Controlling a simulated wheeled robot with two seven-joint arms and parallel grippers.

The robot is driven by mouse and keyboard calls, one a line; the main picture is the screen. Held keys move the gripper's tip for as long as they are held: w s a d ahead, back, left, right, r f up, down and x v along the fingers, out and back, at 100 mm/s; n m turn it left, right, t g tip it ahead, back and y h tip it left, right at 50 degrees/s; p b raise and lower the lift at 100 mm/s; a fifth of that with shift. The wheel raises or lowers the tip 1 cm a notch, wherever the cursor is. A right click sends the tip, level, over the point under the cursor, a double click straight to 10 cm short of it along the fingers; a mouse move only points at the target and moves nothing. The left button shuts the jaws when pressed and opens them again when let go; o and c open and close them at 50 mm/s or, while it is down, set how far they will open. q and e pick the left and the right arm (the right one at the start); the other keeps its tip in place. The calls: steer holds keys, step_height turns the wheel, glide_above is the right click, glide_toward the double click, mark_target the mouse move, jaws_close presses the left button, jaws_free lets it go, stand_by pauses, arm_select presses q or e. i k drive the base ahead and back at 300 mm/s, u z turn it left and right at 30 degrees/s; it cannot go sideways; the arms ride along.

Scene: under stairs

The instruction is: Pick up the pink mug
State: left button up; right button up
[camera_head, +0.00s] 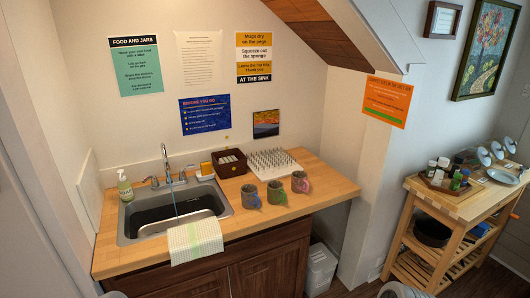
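Three dark, speckled mugs stand upright in a row near the front right of the wooden counter. The mug with a pink handle (299,182) is the rightmost one. The green-handled mug (275,192) is in the middle, and the blue-handled mug (249,196) is on the left. The mugs stand a little apart from one another. Neither of my grippers can be made out in the head view.
A sink (178,212) with a towel (195,241) is left of the mugs. The counter (332,184) is clear right of the mugs. A wooden cart (455,207) stands at right.

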mark_target(301, 184)
steer(key=z, duration=0.55)
steer(key=k, duration=1.3)
steer(key=z, duration=0.85)
steer(key=i, duration=1.45)
steer(key=u, duration=0.3)
steer(key=i, duration=1.6)
steer(key=u, duration=1)
